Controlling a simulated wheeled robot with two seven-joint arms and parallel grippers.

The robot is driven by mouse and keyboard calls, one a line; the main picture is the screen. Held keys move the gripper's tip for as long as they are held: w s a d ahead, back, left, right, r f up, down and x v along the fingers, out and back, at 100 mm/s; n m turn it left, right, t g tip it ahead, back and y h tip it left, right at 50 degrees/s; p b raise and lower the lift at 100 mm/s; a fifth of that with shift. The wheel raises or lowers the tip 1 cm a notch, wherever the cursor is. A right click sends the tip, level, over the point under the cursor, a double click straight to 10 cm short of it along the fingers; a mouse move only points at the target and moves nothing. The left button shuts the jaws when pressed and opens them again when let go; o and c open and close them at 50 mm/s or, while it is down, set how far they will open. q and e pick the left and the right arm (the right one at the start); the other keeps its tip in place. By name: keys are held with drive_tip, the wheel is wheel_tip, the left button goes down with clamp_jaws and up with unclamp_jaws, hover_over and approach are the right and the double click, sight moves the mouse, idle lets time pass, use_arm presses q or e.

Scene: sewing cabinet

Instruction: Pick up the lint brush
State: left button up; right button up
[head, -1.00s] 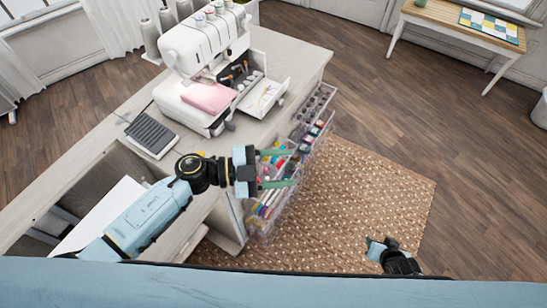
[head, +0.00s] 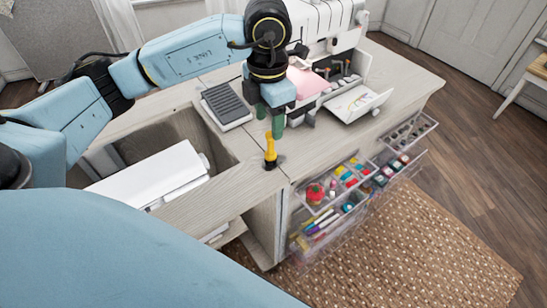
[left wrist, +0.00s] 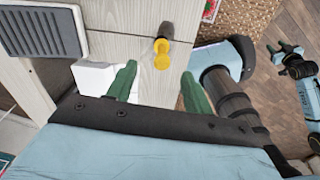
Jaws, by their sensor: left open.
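The lint brush, with a yellow handle (head: 270,150) and a dark lower end, stands upright on the cabinet top near its front edge. In the left wrist view, the brush (left wrist: 163,48) lies beyond the fingertips, roughly midway between them sideways. My left gripper (head: 277,127) points down just above the handle in the head view, with green fingers apart and nothing between them. It also shows in the left wrist view (left wrist: 157,76). My right gripper (left wrist: 285,52) appears small at the right of the left wrist view; its jaw opening is unclear.
A white sewing machine (head: 325,22) and a grey foot pedal (head: 226,104) stand behind the brush. An open recess with a white panel (head: 155,176) lies to the left. Clear drawers with supplies (head: 330,205) stick out at right.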

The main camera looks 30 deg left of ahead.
sight(270, 133)
use_arm(q)
wheel_tip(270, 133, down, 5)
drive_tip(key=shift+d+r+b, duration=0.1)
drive_tip(key=shift+r+b, duration=0.05)
drive_tip(key=shift+b, duration=0.3)
wheel_tip(270, 133, down, 4)
drive_tip(key=shift+f+b, duration=0.1)
drive_tip(key=shift+b, duration=0.45)
use_arm(e)
drive_tip(key=w+r, duration=0.4)
drive_tip(key=shift+a+r, duration=0.35)
use_arm(q)
drive_tip(key=c, duration=1.1)
